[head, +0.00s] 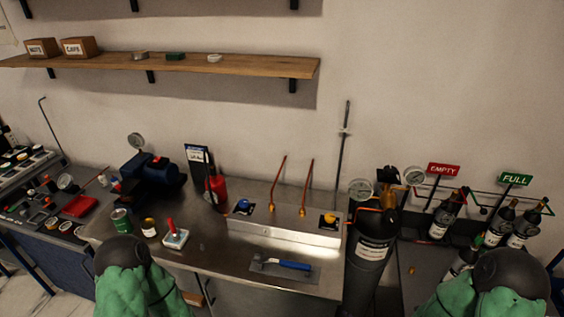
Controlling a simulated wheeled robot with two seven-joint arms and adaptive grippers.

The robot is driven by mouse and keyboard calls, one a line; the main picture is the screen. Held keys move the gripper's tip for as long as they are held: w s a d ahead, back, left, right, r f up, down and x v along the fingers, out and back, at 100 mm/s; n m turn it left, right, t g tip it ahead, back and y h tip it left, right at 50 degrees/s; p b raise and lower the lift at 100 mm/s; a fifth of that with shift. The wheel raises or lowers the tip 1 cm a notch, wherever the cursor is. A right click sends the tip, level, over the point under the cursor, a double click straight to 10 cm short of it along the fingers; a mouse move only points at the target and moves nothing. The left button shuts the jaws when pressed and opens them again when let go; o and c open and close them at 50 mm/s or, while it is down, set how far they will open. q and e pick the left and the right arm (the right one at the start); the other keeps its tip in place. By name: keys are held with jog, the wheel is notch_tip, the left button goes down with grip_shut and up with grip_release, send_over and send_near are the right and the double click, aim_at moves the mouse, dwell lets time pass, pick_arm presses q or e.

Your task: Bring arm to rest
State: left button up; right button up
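Two arm parts of mine, green with dark round caps, show at the bottom edge of the head view. One is left of centre and the other is at the right. No gripper fingers are visible on either arm, so I cannot see whether they hold anything. The left arm part stands in front of the steel bench (226,262). The right arm part stands in front of the area with the small bottles.
A gauge rig (285,225) with copper pipes, a blue-handled tool (285,264), a red-handled switch (174,236) and cans (121,220) stand on the bench. A black cylinder (371,250) stands at its right. Several bottles (445,216) stand under EMPTY and FULL signs. A shelf (200,66) hangs above.

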jog(key=s+a+f+n+g+y, duration=0.2)
jog(key=s+a+f+n+g, duration=0.6)
jog(key=s+f+n, duration=0.3)
jog(key=s+a+n, duration=0.1)
jog(key=n, duration=0.2)
jog(key=shift+a+n+y, duration=0.3)
jog(key=shift+a+n, duration=0.1)
